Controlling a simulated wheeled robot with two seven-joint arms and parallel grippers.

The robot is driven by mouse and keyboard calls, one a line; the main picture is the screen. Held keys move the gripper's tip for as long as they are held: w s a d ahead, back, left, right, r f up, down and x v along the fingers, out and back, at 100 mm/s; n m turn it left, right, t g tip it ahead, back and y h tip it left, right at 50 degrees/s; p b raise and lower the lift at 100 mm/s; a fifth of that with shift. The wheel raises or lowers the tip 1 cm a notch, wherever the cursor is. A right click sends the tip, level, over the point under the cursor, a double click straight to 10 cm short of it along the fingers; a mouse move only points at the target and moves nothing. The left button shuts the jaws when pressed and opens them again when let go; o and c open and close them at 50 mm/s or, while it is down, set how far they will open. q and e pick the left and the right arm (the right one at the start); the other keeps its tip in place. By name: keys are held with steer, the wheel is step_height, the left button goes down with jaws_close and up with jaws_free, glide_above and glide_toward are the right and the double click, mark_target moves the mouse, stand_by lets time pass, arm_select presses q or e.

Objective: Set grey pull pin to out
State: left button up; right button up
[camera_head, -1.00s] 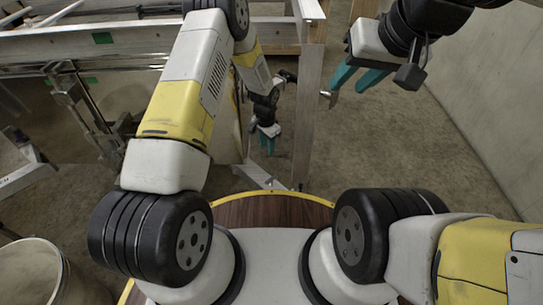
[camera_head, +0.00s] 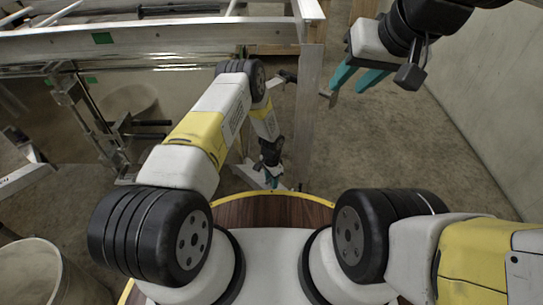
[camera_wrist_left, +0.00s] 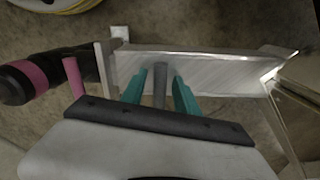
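The grey pull pin (camera_wrist_left: 160,84) shows in the left wrist view as a short grey rod standing in front of a flat metal bar (camera_wrist_left: 210,70). My left gripper (camera_wrist_left: 159,88) has its two teal fingers on either side of the rod, with small gaps visible between rod and fingers. In the head view my left gripper (camera_head: 272,179) is low beside the trailer's corner, and the pin cannot be made out there. My right gripper (camera_head: 352,84) is open and empty at the upper right, away from the pin.
A pink rod (camera_wrist_left: 73,76) and a black cylinder with a pink band (camera_wrist_left: 30,80) are left of the pin. The trailer's aluminium frame (camera_head: 150,40) runs across the upper left, with an upright post (camera_head: 305,110). A pale bucket (camera_head: 35,265) stands lower left. Floor on the right is clear.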

arm_select(q)
steer(key=shift+c, duration=0.5)
jaws_close()
stand_by(1.0)
